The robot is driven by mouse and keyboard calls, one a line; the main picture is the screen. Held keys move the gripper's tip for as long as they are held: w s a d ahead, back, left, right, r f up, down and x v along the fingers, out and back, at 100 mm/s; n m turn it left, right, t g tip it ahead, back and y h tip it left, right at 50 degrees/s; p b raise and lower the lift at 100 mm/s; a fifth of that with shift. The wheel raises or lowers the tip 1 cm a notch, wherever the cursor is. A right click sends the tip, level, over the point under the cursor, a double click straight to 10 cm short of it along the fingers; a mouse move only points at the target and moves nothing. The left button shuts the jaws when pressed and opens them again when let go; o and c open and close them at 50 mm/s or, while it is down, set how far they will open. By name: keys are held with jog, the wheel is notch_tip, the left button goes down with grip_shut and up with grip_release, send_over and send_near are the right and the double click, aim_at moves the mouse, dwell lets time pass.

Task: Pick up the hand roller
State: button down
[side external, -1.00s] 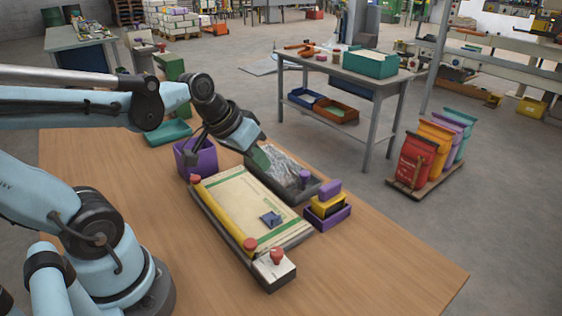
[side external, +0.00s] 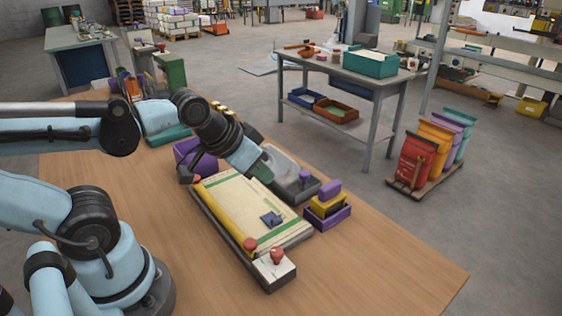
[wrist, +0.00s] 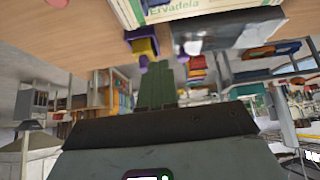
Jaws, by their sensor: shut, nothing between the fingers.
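My gripper (side external: 262,173) has green fingers that are shut and empty. In the side view it hangs near the dark tray (side external: 313,194) and the far edge of the cream sack (side external: 240,205). Its shut fingers also show in the wrist view (wrist: 156,84). I cannot tell for sure which thing is the hand roller. A long yellow bar (side external: 222,215) with red ends lies along the sack's near left edge. A yellow block with a purple top (side external: 329,189) sits in a small purple tray (side external: 335,222). Part of the dark tray is hidden behind my gripper.
A purple bin (side external: 187,153) stands beyond the sack's left end. A pale block with a red knob (side external: 274,269) stands at the sack's near right corner. The wooden table (side external: 375,270) is clear on the right. A grey workbench stands behind, apart from the table.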

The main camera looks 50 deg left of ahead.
jog(key=shift+c, duration=2.2)
grip_release()
jog(key=g, duration=0.7)
send_near(331, 185)
jog(key=shift+s+a+f, duration=0.15)
jog(key=shift+s+a, duration=0.1)
jog(key=shift+a, duration=0.05)
jog(key=shift+w+d+f, duration=0.15)
jog(key=shift+w+f, duration=0.1)
jog(key=shift+w, duration=0.05)
jog(key=shift+f, duration=0.3)
notch_tip(331, 185, down, 11)
jog(key=shift+w+f, duration=0.1)
jog(key=shift+f, duration=0.1)
